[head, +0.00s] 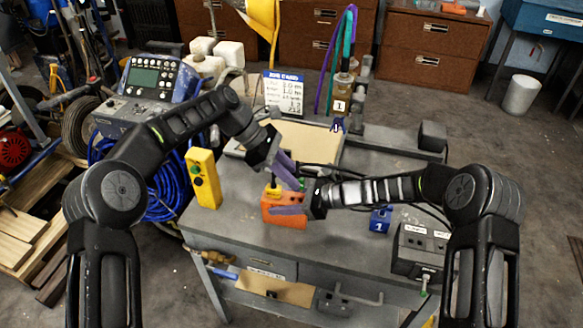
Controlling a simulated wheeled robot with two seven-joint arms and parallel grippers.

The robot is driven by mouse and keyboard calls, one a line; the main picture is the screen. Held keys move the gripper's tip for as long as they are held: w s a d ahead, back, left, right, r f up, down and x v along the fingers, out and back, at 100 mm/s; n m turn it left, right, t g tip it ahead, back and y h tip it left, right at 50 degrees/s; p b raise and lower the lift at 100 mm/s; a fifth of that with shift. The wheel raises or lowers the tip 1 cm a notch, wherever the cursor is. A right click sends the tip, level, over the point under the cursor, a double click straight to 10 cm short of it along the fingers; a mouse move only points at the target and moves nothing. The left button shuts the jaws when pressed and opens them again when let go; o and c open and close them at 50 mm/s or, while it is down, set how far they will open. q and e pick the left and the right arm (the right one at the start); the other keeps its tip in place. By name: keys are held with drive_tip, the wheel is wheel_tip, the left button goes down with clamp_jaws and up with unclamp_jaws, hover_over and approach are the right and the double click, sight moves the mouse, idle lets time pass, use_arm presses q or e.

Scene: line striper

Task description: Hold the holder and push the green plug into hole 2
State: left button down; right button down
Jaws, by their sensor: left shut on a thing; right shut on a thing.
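The orange holder (270,213) stands on the grey workbench near its front left. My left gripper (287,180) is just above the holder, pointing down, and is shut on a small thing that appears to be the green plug. The fingers mostly hide the plug, and I cannot tell whether it touches the holder. A small dark piece (272,188) shows at the holder's top left. The holes and their numbers cannot be made out.
A yellow control box (203,178) stands left on the workbench (240,235). A blue block marked 1 (380,220) and a dark grey box (420,250) are to the right. A job card (284,91) and a tray (315,140) are behind. Some bench surface around the holder is clear.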

use_arm(q)
drive_tip(key=shift+f, duration=1)
drive_tip(key=shift+f, duration=1.4)
idle(1.1)
drive_tip(key=c, duration=1.3)
unclamp_jaws()
drive_tip(key=shift+c, duration=0.2)
drive_tip(key=shift+v, duration=3.5)
use_arm(e)
drive_tip(key=c, duration=0.6)
unclamp_jaws()
drive_tip(key=shift+c, duration=0.2)
drive_tip(key=v, duration=1.2)
